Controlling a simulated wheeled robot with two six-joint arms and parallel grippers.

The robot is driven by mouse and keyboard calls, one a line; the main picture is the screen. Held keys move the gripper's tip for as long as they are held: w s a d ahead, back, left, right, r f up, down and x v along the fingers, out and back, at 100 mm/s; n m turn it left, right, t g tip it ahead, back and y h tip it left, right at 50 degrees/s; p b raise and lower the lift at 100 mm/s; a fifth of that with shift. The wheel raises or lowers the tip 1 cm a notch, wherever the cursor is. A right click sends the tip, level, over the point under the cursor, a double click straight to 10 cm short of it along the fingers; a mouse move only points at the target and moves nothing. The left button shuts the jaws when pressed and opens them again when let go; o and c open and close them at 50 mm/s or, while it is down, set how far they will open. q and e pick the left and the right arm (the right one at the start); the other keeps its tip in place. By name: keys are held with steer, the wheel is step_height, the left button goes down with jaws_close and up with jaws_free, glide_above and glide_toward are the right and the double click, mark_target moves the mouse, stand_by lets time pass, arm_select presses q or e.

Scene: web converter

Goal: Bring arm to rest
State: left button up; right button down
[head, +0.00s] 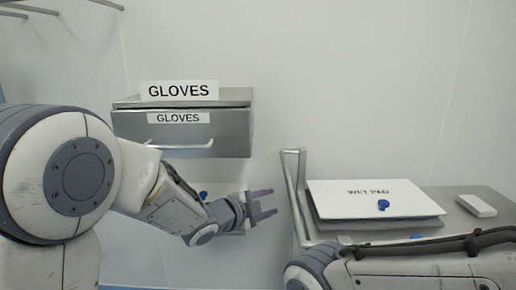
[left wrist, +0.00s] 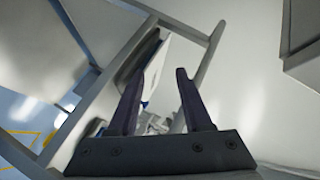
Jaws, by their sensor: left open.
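My left arm reaches in from the left in the head view, in front of the wall. Its gripper (head: 262,205) is open and empty, just below the gloves drawer and left of the cart's upright handle. In the left wrist view the two dark fingers (left wrist: 160,95) stand apart with nothing between them. My right arm lies across the lower right of the head view, in front of the cart; its gripper is out of the picture.
A metal gloves box (head: 236,131) with a bar handle hangs on the wall. A metal cart (head: 462,217) at the right carries a white wet pad lid (head: 340,207) with a blue knob (head: 383,204) and a small white block (head: 476,205). Bare wall lies above the cart.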

arm_select(q)
steer(key=s+a+f+n+g+y, duration=0.2)
steer(key=s+f+n+g+y, duration=0.15)
steer(key=s, duration=0.85)
steer(key=s+a+f+n+g+y, duration=0.25)
steer(key=s+n+g, duration=0.2)
steer(key=s, duration=0.65)
steer(key=s+a+f+n+g+y, duration=0.25)
steer(key=s+n, duration=0.25)
steer(key=s, duration=0.7)
step_height(320, 180, up, 21)
steer(key=w+p, duration=0.1)
steer(key=p, duration=1.9)
steer(key=shift+a+f+p, duration=0.15)
steer(key=shift+f+p, duration=0.05)
steer(key=shift+p, duration=0.15)
steer(key=shift+g, duration=0.25)
